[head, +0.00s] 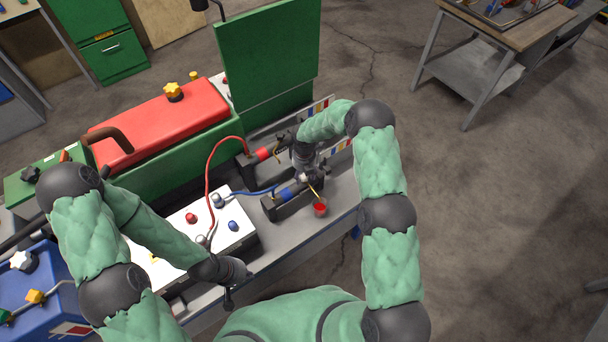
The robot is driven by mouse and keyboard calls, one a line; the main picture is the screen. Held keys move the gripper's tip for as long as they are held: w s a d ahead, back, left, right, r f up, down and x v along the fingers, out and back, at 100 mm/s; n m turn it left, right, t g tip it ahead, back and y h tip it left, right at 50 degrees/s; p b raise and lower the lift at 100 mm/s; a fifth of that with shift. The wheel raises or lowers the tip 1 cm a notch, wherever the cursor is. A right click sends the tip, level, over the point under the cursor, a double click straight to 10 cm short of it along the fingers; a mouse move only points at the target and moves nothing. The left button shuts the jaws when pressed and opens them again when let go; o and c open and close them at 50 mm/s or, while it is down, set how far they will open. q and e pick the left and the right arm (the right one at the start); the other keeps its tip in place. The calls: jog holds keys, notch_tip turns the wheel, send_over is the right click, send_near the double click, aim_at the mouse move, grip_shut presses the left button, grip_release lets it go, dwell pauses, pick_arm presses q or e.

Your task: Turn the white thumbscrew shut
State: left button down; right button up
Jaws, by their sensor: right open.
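The white thumbscrew (22,261) looks like a small white star-shaped knob on the blue container at the lower left. How far it is turned cannot be made out. My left gripper (229,298) is well to the right of it, pointing down by the front edge of the bench beside the white panel. Its fingers are small and dark, and their opening cannot be told. My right gripper (313,187) is open above the bench, close to the blue-banded black holder and the small red cup.
The blue container (50,290) also carries yellow and green knobs. A red-topped box (160,120) with a yellow knob stands behind. The white panel (185,240) has red and blue knobs and cables. The red cup (320,208) stands near the bench edge.

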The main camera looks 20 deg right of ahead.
jog(key=shift+f, duration=0.3)
grip_shut()
